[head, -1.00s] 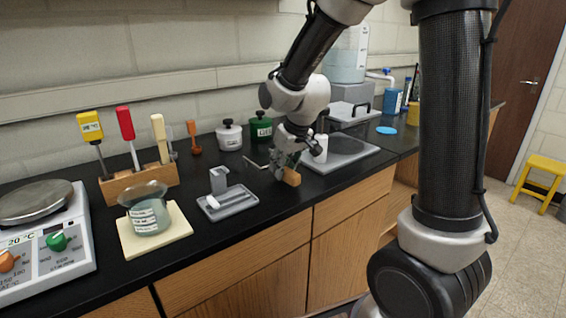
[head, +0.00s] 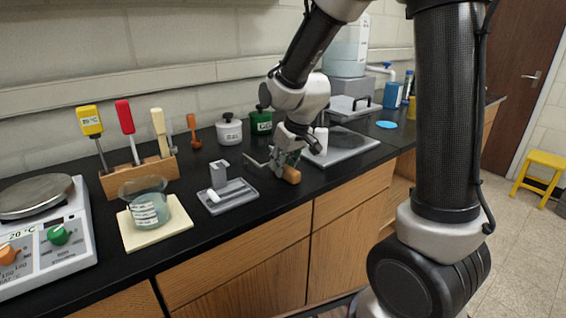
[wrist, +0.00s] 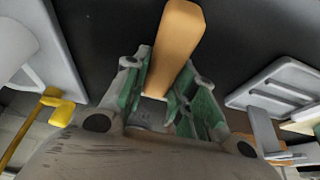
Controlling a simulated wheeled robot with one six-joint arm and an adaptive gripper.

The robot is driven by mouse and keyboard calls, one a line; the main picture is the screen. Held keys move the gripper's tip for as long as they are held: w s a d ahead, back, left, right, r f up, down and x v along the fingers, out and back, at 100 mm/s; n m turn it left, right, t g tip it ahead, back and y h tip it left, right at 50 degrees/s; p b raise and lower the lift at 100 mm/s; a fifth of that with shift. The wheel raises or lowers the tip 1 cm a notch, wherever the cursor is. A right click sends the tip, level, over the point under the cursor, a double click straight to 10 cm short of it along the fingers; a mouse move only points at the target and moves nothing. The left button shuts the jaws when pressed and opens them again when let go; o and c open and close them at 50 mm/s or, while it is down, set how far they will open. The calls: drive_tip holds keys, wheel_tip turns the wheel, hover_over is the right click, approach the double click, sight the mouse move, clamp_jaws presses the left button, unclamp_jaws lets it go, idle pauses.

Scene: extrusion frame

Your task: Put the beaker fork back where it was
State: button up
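The beaker fork (head: 291,174) has a wooden handle and thin metal prongs that point left over the black counter. Its tan handle (wrist: 176,38) runs up between the fingers in the wrist view. My gripper (head: 284,163) is low over the counter, around the handle. In the wrist view my gripper (wrist: 165,82) has its green-padded fingers against both sides of the handle. My fingers hide part of the fork. I cannot tell whether the handle touches the counter.
Left of the gripper are a grey tray with an upright block (head: 229,198), a beaker (head: 147,205) on a pale pad (head: 180,217), and a wooden tool rack (head: 110,186). Lidded pots (head: 229,133) stand behind. The counter's front edge is near.

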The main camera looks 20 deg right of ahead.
drive_tip(key=o, duration=0.5)
drive_tip(key=shift+c, duration=0.2)
